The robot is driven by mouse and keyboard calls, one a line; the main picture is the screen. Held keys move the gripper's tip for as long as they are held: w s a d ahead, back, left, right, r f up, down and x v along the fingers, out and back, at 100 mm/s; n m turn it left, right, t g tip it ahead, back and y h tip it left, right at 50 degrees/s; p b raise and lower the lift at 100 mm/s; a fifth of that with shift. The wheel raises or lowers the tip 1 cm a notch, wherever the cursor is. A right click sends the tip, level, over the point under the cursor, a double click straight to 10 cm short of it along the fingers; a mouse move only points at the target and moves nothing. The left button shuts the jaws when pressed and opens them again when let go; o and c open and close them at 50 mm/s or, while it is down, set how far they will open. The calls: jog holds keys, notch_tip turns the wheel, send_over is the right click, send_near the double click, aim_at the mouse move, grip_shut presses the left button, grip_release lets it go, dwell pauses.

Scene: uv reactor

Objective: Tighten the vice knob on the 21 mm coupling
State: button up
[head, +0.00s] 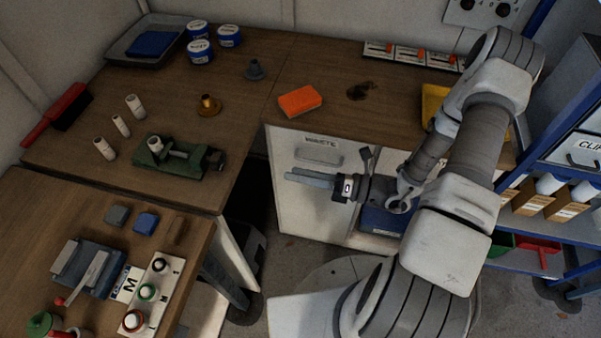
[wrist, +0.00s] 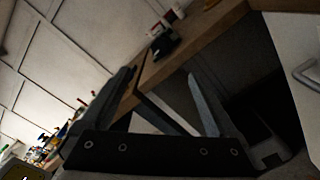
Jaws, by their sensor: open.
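A green vice (head: 185,166) sits on the wooden bench at the left in the head view. A pale cylindrical piece (head: 155,144) is at its left part; I cannot read its size. The vice's right end is dark, and I cannot clearly make out the knob. In the wrist view my open fingers (wrist: 162,73) spread below a small dark shape at the bench edge, probably the vice.
An orange sponge (head: 300,101) and a brass-coloured part (head: 208,106) lie on the benches. A white cabinet (head: 318,190) marked "WASTE" stands behind my gripper. A control box with buttons (head: 148,293) is on the near-left bench. A dark gap lies between bench and cabinet.

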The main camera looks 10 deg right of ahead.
dwell(0.4)
jog(key=b+v, duration=0.1)
jog(key=v, duration=1.6)
jog(key=shift+d+b, duration=0.25)
jog(key=shift+b, duration=0.1)
jog(key=shift+r, duration=0.1)
